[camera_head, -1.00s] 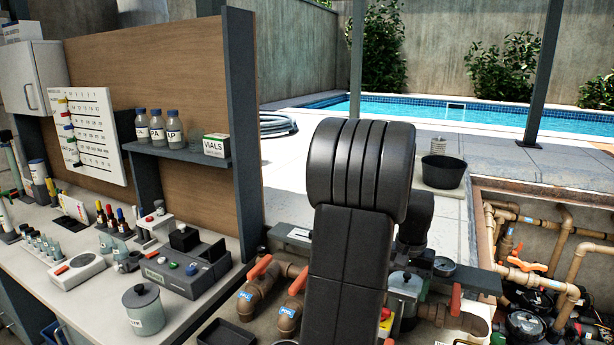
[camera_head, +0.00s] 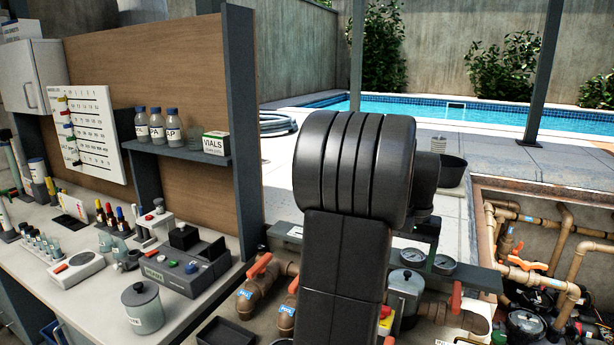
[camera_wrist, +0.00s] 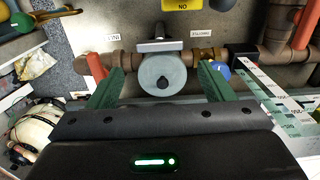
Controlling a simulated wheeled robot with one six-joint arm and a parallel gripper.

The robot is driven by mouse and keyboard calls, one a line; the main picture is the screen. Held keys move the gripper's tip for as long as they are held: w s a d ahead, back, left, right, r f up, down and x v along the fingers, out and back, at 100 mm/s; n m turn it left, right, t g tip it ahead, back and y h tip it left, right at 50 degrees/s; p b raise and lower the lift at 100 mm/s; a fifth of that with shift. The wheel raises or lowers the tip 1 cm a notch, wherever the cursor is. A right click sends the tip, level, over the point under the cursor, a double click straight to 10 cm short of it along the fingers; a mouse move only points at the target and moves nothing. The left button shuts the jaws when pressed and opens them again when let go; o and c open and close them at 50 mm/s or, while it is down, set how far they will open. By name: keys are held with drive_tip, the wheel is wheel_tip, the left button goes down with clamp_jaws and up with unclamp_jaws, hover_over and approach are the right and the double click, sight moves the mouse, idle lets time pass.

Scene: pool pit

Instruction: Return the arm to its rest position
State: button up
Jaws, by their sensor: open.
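My gripper (camera_wrist: 160,80) shows in the wrist view with two green fingers spread wide apart. Nothing is between the fingertips; a round grey fitting (camera_wrist: 150,78) on a brown pipe appears beyond them. In the head view my black arm rises in the middle of the picture and bends over at the top. It hides my gripper there.
The bench (camera_head: 95,318) with a lidded jar (camera_head: 142,309) and a grey instrument (camera_head: 180,277) is at left. Valve pipes (camera_head: 262,283) and gauges (camera_head: 443,264) surround my arm low down. A black bucket (camera_head: 452,172) stands behind. The open pit (camera_head: 540,200) is at right.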

sight(403, 290)
wheel_tip(403, 290, down, 9)
drive_tip(key=shift+s+r+p, duration=0.1)
drive_tip(key=shift+r+p, duration=0.1)
drive_tip(key=shift+p, duration=0.15)
drive_tip(key=shift+r+m, duration=0.1)
drive_tip(key=shift+m, duration=1.1)
drive_tip(key=m+b, duration=0.1)
drive_tip(key=m, duration=0.5)
drive_tip(key=m+b, duration=0.1)
drive_tip(key=m, duration=0.4)
drive_tip(key=shift+r+m+b, duration=0.1)
drive_tip(key=shift+m+b, duration=0.75)
drive_tip(key=shift+m, duration=1.45)
